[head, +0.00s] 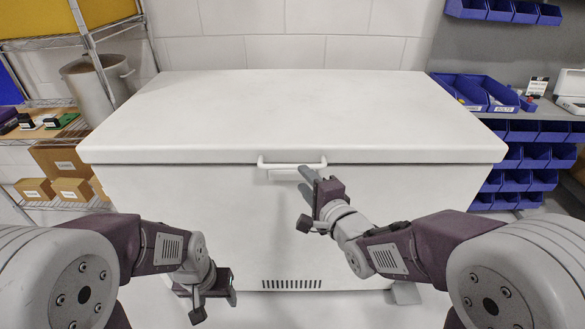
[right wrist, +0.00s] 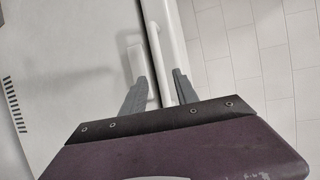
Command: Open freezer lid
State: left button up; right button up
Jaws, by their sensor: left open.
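The white chest freezer (head: 200,215) stands ahead with its flat lid (head: 290,105) shut. A white bar handle (head: 290,165) sits at the middle of the lid's front edge. My right gripper (head: 308,182) is at the right end of the handle, with its two fingers apart. In the right wrist view the handle (right wrist: 155,45) runs down between the open fingers (right wrist: 160,88); firm contact cannot be told. My left gripper (head: 214,303) is open and empty, low in front of the freezer's left part, away from the handle.
A wire rack with cardboard boxes (head: 58,160) and a grey pot (head: 97,82) stands at the left. Blue bins (head: 525,160) line the right wall, with a grey shelf (head: 545,108). The lid top is bare.

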aim_at(294, 168)
jog(key=x, duration=0.8)
jog(key=shift+w+a+f+b, duration=0.1)
jog(key=shift+w+b, duration=0.05)
jog(key=shift+b, duration=0.2)
grip_shut()
dwell(0.9)
